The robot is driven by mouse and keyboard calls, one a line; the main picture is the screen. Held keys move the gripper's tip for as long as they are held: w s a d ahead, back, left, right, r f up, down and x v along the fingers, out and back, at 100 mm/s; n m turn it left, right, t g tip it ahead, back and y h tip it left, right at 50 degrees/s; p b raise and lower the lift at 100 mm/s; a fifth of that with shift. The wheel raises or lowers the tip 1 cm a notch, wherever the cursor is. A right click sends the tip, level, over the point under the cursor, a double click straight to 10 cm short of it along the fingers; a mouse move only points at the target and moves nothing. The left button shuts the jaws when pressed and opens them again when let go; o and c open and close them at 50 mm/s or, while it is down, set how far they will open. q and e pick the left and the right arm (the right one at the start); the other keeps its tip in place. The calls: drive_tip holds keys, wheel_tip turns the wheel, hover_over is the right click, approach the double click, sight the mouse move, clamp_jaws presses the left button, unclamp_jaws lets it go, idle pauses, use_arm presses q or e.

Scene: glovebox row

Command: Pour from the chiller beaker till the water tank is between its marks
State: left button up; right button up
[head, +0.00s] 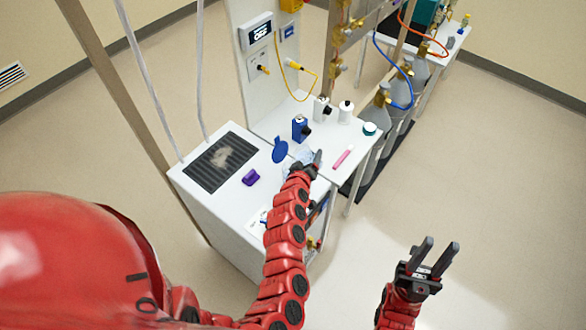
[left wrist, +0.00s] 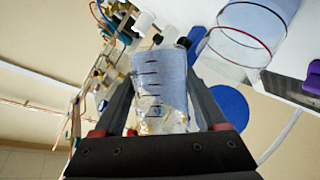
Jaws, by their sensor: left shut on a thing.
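My left gripper (head: 308,165) is shut on the chiller beaker, at the right edge of the white chiller (head: 240,205). In the left wrist view the clear beaker (left wrist: 160,92) with dark graduation lines sits between the fingers of my left gripper (left wrist: 162,84). Its liquid level is hard to tell. A clear cylinder with a red ring and a dark ring, seemingly the water tank (left wrist: 244,36), shows beyond it, apart from the beaker in the picture; its water level is unclear. A round blue lid (head: 280,149) stands beside the gripper. My right gripper (head: 432,258) is open and empty over the floor.
A purple item (head: 251,177) and a dark vent grille (head: 220,162) are on the chiller top. A blue bottle (head: 300,128), white bottles (head: 346,111) and a pink stick (head: 343,157) are on the side table. Gas cylinders (head: 400,100) stand behind. Floor at right is clear.

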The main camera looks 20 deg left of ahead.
use_arm(q)
drive_tip(key=shift+a+r+n+h+b, duration=0.2)
drive_tip(key=shift+r+n+h+b, duration=0.25)
drive_tip(key=shift+b, duration=0.75)
idle(0.9)
drive_tip(key=shift+r+n+t+h+b, duration=0.3)
drive_tip(key=shift+r+n+h+b, duration=0.05)
drive_tip(key=shift+n+b, duration=0.45)
idle(1.4)
drive_tip(key=shift+f+n+t+h+b, duration=0.3)
drive_tip(key=shift+f+n+h+b, duration=0.25)
drive_tip(key=shift+b, duration=1.05)
idle(2.1)
